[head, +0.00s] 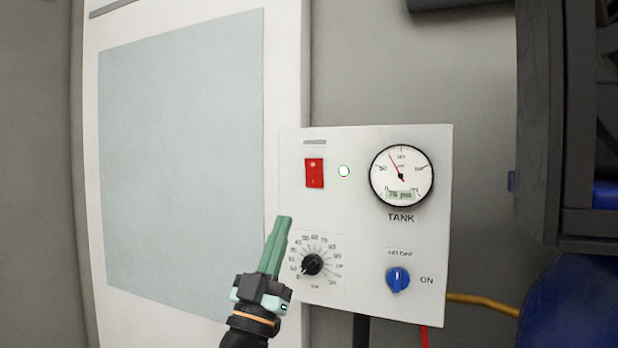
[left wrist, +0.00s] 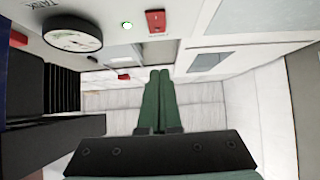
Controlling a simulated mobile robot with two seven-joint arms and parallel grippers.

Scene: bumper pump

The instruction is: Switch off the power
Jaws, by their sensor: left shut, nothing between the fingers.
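A white control panel (head: 365,235) stands in front of the wall in the head view. A red rocker switch (head: 314,173) is at its upper left, with a small pale round light (head: 344,171) to its right. In the left wrist view the red switch (left wrist: 155,20) is at the top and the light (left wrist: 127,25) looks whitish-green. My left gripper (head: 284,220) is shut and empty, its green fingers pointing up, below and left of the switch and apart from it. The fingers also show in the left wrist view (left wrist: 160,75). My right gripper is not in view.
The panel also carries a round TANK gauge (head: 402,176), a black dial (head: 312,264) and a blue knob (head: 398,280) beside "ON". A dark rack (head: 545,120) and a blue tank (head: 575,300) stand at the right. A white door-like panel (head: 180,160) is at the left.

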